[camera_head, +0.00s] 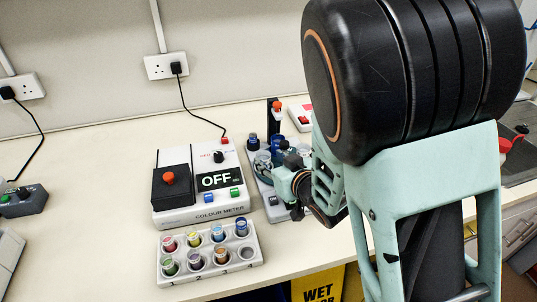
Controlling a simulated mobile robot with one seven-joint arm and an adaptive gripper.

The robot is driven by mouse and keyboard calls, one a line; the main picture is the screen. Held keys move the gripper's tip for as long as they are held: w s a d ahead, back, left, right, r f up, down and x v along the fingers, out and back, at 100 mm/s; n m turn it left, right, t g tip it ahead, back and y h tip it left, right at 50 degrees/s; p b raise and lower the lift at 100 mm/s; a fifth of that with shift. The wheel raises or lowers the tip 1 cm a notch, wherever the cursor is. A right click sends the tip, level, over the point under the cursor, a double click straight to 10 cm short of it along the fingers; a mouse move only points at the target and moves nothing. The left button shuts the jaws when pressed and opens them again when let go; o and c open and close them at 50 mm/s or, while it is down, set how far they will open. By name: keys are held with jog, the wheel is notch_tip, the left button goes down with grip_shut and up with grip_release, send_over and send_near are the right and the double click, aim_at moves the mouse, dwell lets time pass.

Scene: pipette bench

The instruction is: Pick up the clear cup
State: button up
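I cannot pick out the clear cup for certain. A small translucent bluish vessel (263,161) stands on a grey tray (270,203), just left of my gripper, among other small dark-topped items. My gripper (294,209) is low over the right side of this tray, reaching in from the right. Its fingers are small, dark and partly hidden by its own body, so I cannot tell whether they are open or whether they touch anything. My mint arm and a large black joint hide the bench behind and to the right.
A colour meter (203,211) reading OFF stands left of the tray. In front of it is a white rack (211,271) of several coloured vials. A red-topped holder (274,117) stands behind the tray. A yellow sign (318,286) is below the bench's front edge. The bench at left is mostly clear.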

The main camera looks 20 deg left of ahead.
aim_at(261, 154)
jog(key=shift+p+x, duration=0.3)
jog(key=shift+x, duration=2.3)
jog(key=shift+s+a+f, duration=0.1)
jog(key=shift+s, duration=0.1)
jog(key=shift+c, duration=0.2)
jog(key=c, duration=0.8)
jog(key=shift+c, duration=0.2)
